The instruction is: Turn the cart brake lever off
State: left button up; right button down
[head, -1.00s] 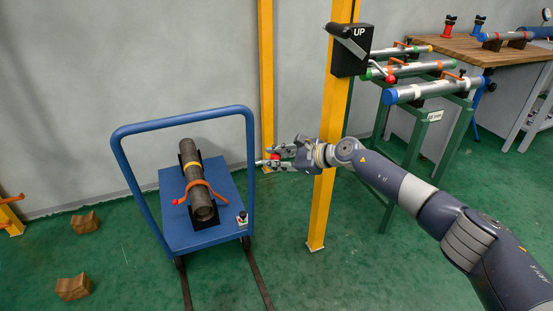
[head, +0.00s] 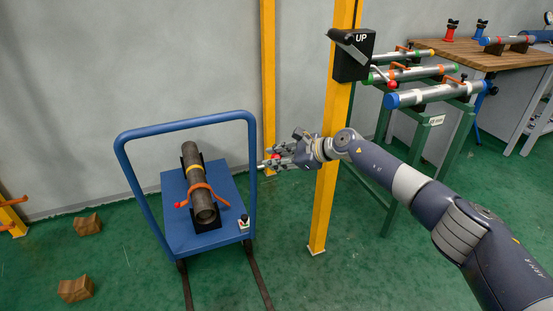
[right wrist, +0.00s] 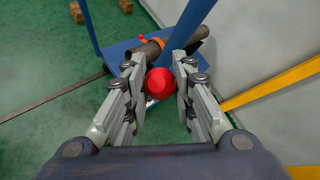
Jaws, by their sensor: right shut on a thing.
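The blue cart (head: 174,246) stands on the floor left of the yellow post, its tall hoop handle upright. The brake lever (head: 263,164) shows as a short grey rod beside the handle's right upright. Its red knob (head: 276,157) is at the rod's end. My right gripper (head: 275,160) reaches in from the right and is shut on this knob. In the right wrist view the red knob (right wrist: 161,83) lies between the two fingers (right wrist: 160,92), in front of the blue upright. The fingers partly hide the lever in the head view. My left gripper is out of view.
A dark pipe (head: 194,165) is clamped on the cart. A small block with a black knob (head: 244,220) sits at the cart's front right corner. A yellow post (head: 324,210) with a black "UP" box (head: 352,62) stands by my right forearm. Wooden chocks (head: 75,289) lie left.

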jog(key=c, duration=1.3)
grip_release()
jog(key=v, duration=1.2)
